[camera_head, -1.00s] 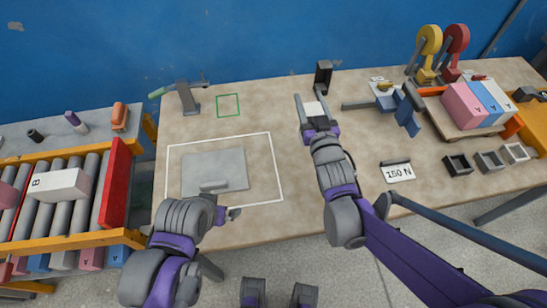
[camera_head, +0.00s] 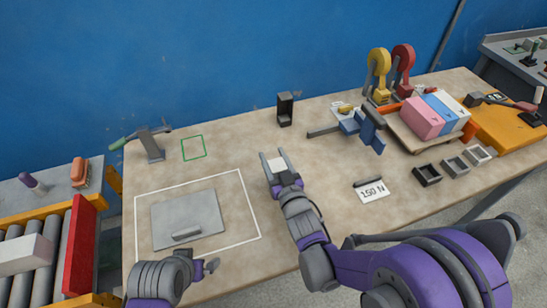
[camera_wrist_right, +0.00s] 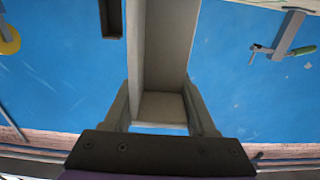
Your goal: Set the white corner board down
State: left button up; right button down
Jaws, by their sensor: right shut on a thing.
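The white corner board (camera_head: 277,166) is between the fingers of my right gripper (camera_head: 275,158), seen nearly end-on in the head view. In the right wrist view the board (camera_wrist_right: 172,45) is a long angled piece with two faces, reaching away from the jaws, which are shut on it. The gripper appears above the bare middle of the workbench (camera_head: 240,150); its height is hard to judge. My left gripper (camera_head: 207,267) is low at the bench's front edge, mostly hidden by its own wrist, so its jaws cannot be read.
A grey plate with a handle (camera_head: 187,220) lies inside a white outline at left. A green outline (camera_head: 193,147) and a toggle clamp (camera_head: 150,145) are behind it. A black holder (camera_head: 285,108) stands beyond my right gripper. A blue device (camera_head: 362,130) and a 150 N sign (camera_head: 372,191) are at right.

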pick_arm(q)
jog(key=shift+f, duration=0.2)
pick_arm(e)
jog(key=shift+f, duration=0.25)
jog(key=shift+c, duration=1)
grip_release()
jog(key=shift+r, duration=0.1)
pick_arm(q)
jog(key=shift+r, duration=0.1)
